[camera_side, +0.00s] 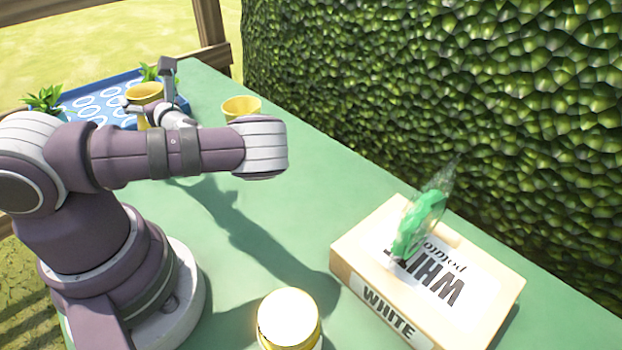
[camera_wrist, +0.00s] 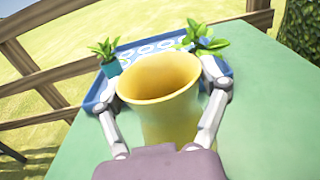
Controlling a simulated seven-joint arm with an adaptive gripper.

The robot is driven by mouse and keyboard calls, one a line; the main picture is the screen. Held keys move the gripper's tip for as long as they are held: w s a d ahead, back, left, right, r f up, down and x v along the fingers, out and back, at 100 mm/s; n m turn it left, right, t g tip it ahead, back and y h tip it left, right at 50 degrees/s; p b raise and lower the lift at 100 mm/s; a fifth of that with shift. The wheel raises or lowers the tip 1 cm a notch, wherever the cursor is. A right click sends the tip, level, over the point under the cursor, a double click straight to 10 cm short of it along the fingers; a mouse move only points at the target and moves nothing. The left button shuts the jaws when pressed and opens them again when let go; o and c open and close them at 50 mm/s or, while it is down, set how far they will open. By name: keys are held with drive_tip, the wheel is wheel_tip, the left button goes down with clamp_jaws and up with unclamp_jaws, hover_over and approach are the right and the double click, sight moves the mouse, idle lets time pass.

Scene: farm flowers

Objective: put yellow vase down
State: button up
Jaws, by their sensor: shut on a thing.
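A yellow vase (camera_wrist: 168,118) with a wide, open rim stands between the fingers of my gripper (camera_wrist: 165,80) in the wrist view. My gripper is shut on it, one finger on each side. In the side view the held yellow vase (camera_side: 145,92) is at the far end of the table, in front of or over the blue tray, partly hidden by my gripper (camera_side: 148,104). I cannot tell whether its base touches the table or the tray. A second yellow vessel (camera_side: 241,107) stands on the table to the right of it, partly hidden by my arm.
The blue tray (camera_side: 92,104) with white rings lies at the far end, with green plants (camera_side: 45,99) at it. A box marked WHITE (camera_side: 478,293) with a green tape-like object (camera_side: 418,226) on it and a light-lidded jar (camera_side: 289,318) are near. A hedge borders the right. The middle green table is clear.

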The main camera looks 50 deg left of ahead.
drive_tip(key=o, duration=1.2)
drive_tip(key=shift+o, duration=0.2)
